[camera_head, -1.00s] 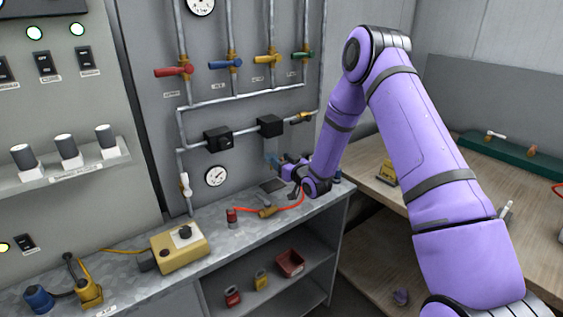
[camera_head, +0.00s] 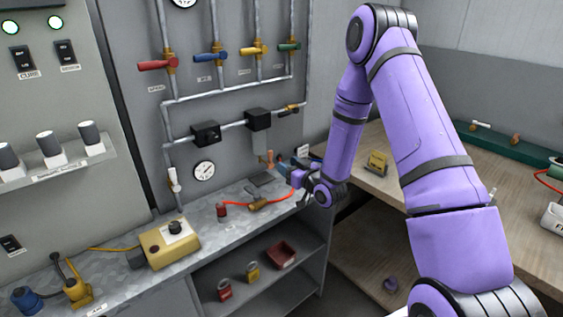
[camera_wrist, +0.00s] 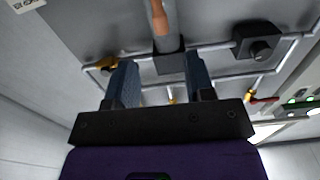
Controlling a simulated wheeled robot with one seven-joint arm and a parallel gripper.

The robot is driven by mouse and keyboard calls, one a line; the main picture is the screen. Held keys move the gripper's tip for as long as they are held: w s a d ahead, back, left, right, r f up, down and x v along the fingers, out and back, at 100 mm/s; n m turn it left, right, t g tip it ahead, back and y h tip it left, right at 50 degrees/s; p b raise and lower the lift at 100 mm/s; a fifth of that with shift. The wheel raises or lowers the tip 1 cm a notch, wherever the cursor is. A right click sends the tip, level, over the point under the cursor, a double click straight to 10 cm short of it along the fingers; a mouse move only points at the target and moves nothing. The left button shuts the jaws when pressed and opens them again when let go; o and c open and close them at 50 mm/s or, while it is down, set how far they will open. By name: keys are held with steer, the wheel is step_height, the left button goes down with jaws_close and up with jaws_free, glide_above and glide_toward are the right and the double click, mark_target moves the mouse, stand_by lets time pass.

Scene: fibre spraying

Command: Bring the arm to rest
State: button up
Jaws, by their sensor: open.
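My purple arm reaches across the right half of the head view. My gripper (camera_head: 283,168) is near the grey pipe panel above the far end of the metal bench. In the wrist view, its two blue-grey fingers (camera_wrist: 158,78) stand wide apart with nothing held between them. An orange-brown handle (camera_head: 269,158) shows just beyond the fingers at the panel. The distance from fingers to block is hard to tell.
The panel carries coloured valve handles (camera_head: 210,58), pipes and a gauge (camera_head: 204,170). The metal bench (camera_head: 215,230) holds a yellow control box (camera_head: 168,245) and a red hose (camera_head: 280,199). A wooden bench (camera_head: 410,180) stands right. A red tray (camera_head: 281,256) sits on the lower shelf.

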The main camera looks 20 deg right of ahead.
steer(key=shift+s+d, duration=0.1)
steer(key=shift+s, duration=0.25)
steer(key=s+d+r+g+h, duration=0.1)
steer(key=s+r+g+h, duration=0.3)
steer(key=r, duration=0.7)
steer(key=s+r+g+h, duration=0.15)
steer(key=s+r, duration=0.35)
steer(key=r, duration=0.5)
steer(key=s+r+m+g, duration=0.1)
steer(key=s+r+g, duration=0.1)
steer(key=s, duration=0.8)
steer(key=s+a+r+m+g, duration=0.1)
steer(key=s+r+g, duration=0.1)
steer(key=s, duration=0.8)
steer(key=s+a+r+m+g, duration=0.1)
steer(key=s+r, duration=0.3)
steer(key=s, duration=0.7)
steer(key=shift+a+r+g, duration=0.15)
steer(key=shift+r+g, duration=0.1)
steer(key=shift+g, duration=0.5)
